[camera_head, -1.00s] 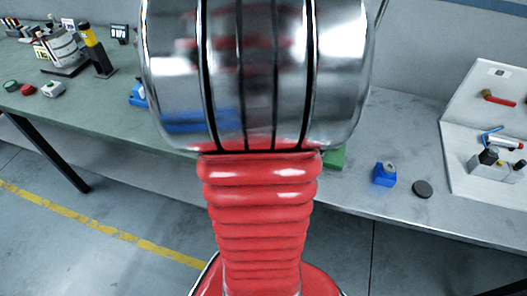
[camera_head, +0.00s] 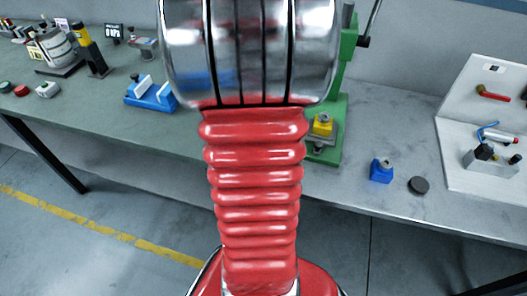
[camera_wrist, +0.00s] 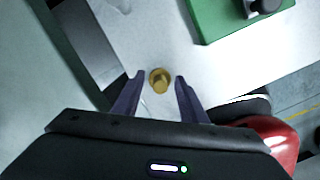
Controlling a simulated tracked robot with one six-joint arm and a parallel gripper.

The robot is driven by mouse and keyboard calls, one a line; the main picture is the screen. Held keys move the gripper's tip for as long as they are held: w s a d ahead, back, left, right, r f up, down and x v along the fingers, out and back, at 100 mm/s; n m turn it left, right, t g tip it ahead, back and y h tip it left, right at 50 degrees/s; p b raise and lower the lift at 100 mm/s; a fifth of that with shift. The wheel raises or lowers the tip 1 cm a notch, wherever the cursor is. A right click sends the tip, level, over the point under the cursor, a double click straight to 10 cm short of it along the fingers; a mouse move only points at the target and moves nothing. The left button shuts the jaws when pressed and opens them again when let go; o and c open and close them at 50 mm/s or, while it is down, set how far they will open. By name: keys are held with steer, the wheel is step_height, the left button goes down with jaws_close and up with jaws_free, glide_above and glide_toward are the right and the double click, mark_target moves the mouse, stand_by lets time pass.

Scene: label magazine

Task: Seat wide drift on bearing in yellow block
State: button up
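The yellow block (camera_head: 322,126) sits on the base of the green press in the head view, with a grey round part in its top, partly behind my arm. In the wrist view, a round brass-coloured piece with a narrower stub (camera_wrist: 159,79) shows between and just beyond my fingertips; I cannot tell for sure that it is the wide drift. My gripper (camera_wrist: 159,75) is open, its two dark fingers on either side of the brass piece with a gap at each side. My arm hides the gripper in the head view.
The green press (camera_head: 340,85) stands behind my arm. A blue block (camera_head: 381,171) with a grey part on top and a dark disc (camera_head: 418,186) lie to its right. A white tool board (camera_head: 458,130) stands farther right. A blue fixture (camera_head: 150,95) is on the left.

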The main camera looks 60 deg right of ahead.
steer(key=c, duration=0.9)
step_height(320, 180, up, 10)
steer(key=shift+r, duration=0.1)
stand_by(0.5)
stand_by(0.5)
